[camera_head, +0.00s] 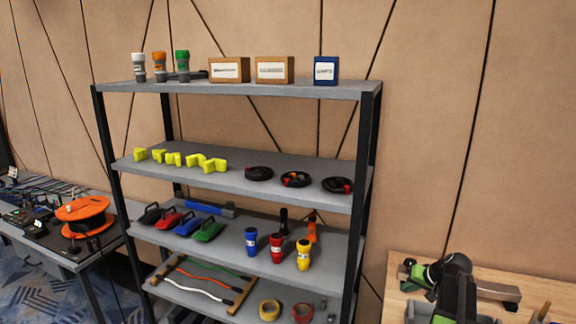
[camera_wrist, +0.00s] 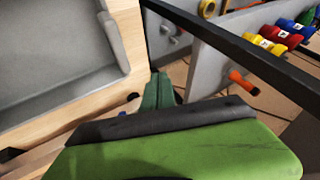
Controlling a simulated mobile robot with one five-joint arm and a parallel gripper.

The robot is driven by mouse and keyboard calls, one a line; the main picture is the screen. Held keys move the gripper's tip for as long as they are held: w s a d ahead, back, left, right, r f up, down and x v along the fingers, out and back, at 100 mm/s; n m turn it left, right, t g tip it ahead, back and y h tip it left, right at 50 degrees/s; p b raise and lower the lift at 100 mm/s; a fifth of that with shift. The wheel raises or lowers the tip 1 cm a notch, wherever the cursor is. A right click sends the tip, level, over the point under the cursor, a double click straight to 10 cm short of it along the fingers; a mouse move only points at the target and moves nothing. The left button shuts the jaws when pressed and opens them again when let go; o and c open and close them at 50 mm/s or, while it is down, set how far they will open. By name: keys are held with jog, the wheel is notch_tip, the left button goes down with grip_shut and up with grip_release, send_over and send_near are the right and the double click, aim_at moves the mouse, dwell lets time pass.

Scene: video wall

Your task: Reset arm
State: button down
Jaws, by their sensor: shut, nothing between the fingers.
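My gripper (camera_wrist: 158,88) shows in the wrist view as dark green fingers close together beyond a broad green and black housing. It is shut and nothing shows between the fingers. In the head view my gripper (camera_head: 418,273) is at the lower right, over or beside the wooden table (camera_head: 403,257). My arm hides part of the table there.
A shelf rack (camera_head: 240,88) fills the middle, its levels holding flashlights, boxes, yellow pieces, black reels and bottles. A rack post (camera_wrist: 250,45) runs close beyond my gripper. A grey tray (camera_wrist: 118,42) lies on the wooden table. An orange reel (camera_head: 82,208) stands on a left table.

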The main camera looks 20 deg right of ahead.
jog(key=w+a+f+n+g+y, duration=0.15)
jog(key=w+a, duration=0.25)
jog(key=a, duration=0.7)
jog(key=w+a+n, duration=0.3)
jog(key=w+a, duration=0.1)
jog(key=a, duration=0.8)
jog(key=s+a+f+n+g, duration=0.2)
jog(key=a+n+g, duration=0.1)
jog(key=a, duration=1.6)
jog(key=s+a+n+g, duration=0.1)
jog(key=s+a, duration=0.4)
jog(key=a, duration=0.2)
jog(key=s+d+f+m+g+h, duration=0.1)
jog(key=s+d+h, duration=0.1)
jog(key=s+d, duration=0.1)
jog(key=shift+s+d+h, duration=0.35)
jog(key=shift+s, duration=0.45)
jog(key=shift+m+g, duration=0.25)
